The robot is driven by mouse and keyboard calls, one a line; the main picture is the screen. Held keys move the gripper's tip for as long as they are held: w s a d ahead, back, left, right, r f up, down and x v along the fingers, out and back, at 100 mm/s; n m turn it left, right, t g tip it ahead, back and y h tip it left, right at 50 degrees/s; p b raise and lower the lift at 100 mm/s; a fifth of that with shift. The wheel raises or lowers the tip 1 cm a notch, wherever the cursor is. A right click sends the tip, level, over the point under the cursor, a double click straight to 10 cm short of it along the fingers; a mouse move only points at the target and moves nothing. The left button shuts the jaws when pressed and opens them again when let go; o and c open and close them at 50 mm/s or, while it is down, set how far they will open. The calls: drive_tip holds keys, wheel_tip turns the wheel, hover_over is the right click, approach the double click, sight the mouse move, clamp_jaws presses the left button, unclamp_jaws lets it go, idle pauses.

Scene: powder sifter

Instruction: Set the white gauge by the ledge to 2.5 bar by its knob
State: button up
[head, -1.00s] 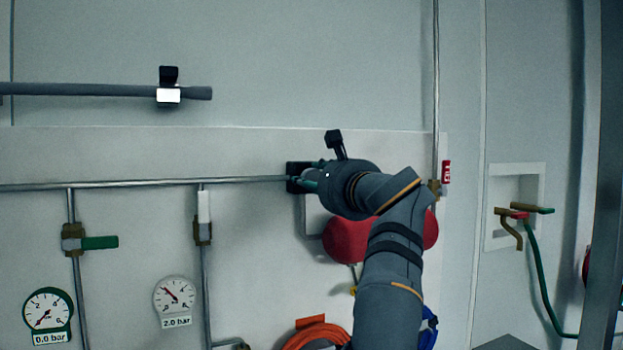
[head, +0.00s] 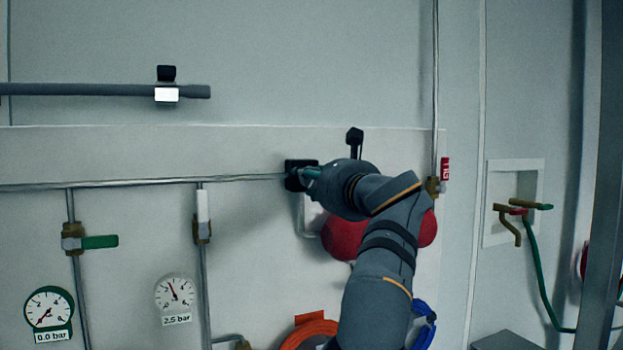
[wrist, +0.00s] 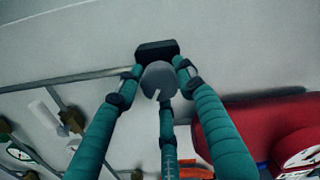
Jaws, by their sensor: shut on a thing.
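The white gauge (head: 175,294) hangs on the wall at the lower left in the head view, and its label reads 2.5 bar. A black box (head: 299,174) sits at the right end of the horizontal pipe; it also shows in the wrist view (wrist: 157,50). My gripper (head: 307,175) is at this box. In the wrist view its teal fingers (wrist: 158,82) are closed around a round grey knob (wrist: 158,76) in front of the box. In the head view my wrist hides most of the knob.
A green-rimmed gauge (head: 49,308) reading 0.0 bar is further left, below a green-handled valve (head: 99,242). A white-handled valve (head: 202,212) is on the pipe beside the white gauge. A red rounded object (head: 343,238) is behind my arm, and an orange hose (head: 309,335) hangs below.

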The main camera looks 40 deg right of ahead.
drive_tip(key=shift+d+f, duration=0.25)
drive_tip(key=shift+f, duration=0.3)
drive_tip(key=o, duration=1.1)
drive_tip(key=shift+d+r, duration=0.1)
drive_tip(key=shift+r, duration=0.1)
drive_tip(key=shift+r, duration=0.1)
drive_tip(key=shift+s+a, duration=0.1)
drive_tip(key=shift+a, duration=0.1)
drive_tip(key=v, duration=1)
drive_tip(key=shift+s, duration=0.35)
